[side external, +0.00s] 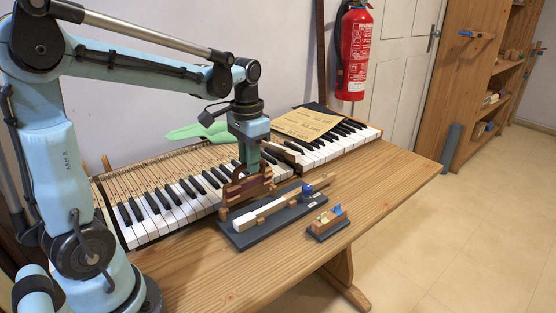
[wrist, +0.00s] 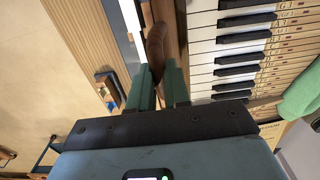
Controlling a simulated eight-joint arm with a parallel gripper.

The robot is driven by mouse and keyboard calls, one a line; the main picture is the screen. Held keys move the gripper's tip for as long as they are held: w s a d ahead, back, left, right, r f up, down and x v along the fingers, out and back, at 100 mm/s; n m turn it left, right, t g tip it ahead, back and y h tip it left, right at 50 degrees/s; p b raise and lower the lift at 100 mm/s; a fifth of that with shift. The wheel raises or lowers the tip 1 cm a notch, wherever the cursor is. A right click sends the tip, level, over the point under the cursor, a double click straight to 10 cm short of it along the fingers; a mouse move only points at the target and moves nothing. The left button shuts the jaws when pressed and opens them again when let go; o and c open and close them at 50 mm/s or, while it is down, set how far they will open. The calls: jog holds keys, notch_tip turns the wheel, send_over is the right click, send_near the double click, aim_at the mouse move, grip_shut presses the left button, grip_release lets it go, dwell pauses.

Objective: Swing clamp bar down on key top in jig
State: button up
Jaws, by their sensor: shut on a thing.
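The jig is a dark flat base (side external: 236,239) on the table in front of the keyboard. A loose key (side external: 264,209) with a white top lies along it on wooden supports. A brown wooden clamp bar (side external: 248,188) stands at the jig's back left side. My gripper (side external: 248,167) points down and is shut on its upper part. In the wrist view my gripper (wrist: 172,88) has its teal fingers on both sides of the brown wood (wrist: 158,48). A blue knob (side external: 307,190) sits towards the jig's right end.
The keyboard (side external: 150,215) runs close behind the jig. A small dark block holder with blue pieces (side external: 328,222) stands right of the jig. A paper sheet (side external: 306,122) and green cloth (side external: 199,132) lie farther back. The table's right part is clear.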

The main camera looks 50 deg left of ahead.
jog(key=shift+d+f, duration=0.25)
jog(key=shift+d, duration=0.85)
jog(key=shift+d+f, duration=0.3)
jog(key=shift+d, duration=0.25)
jog(key=shift+d+f, duration=0.25)
jog(key=shift+d, duration=0.3)
jog(key=shift+d, duration=0.1)
